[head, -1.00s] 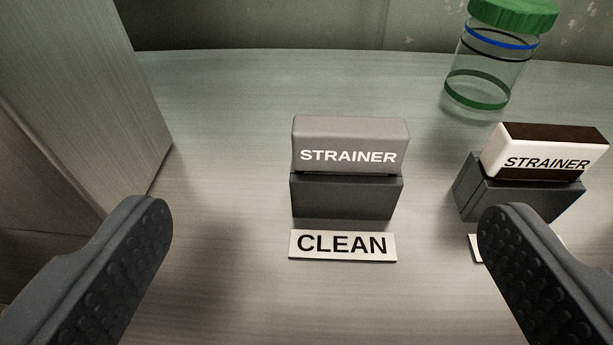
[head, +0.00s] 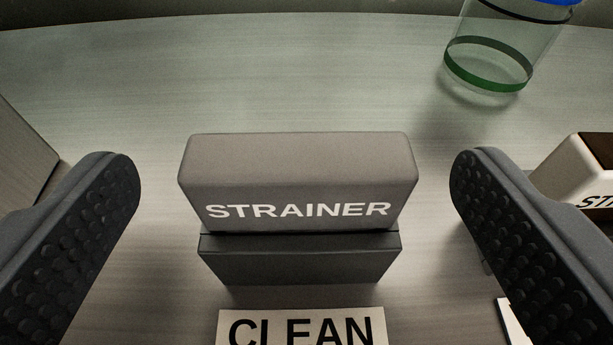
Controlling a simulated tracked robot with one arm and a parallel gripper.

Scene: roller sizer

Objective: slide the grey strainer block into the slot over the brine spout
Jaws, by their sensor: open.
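The grey strainer block (head: 298,172), lettered STRAINER in white, rests on a dark stand (head: 300,260) in the middle of the head view. My gripper (head: 295,180) is open, with one finger to the left of the block and one to the right. Both fingertips are apart from the block, with a gap on each side. The slot and the brine spout are not in view.
A CLEAN label (head: 300,328) lies in front of the stand. A white and brown strainer block (head: 580,168) stands at the right, partly behind my right finger. A clear jar (head: 500,50) with a green band stands at the back right. A box-like panel (head: 22,155) is at the left edge.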

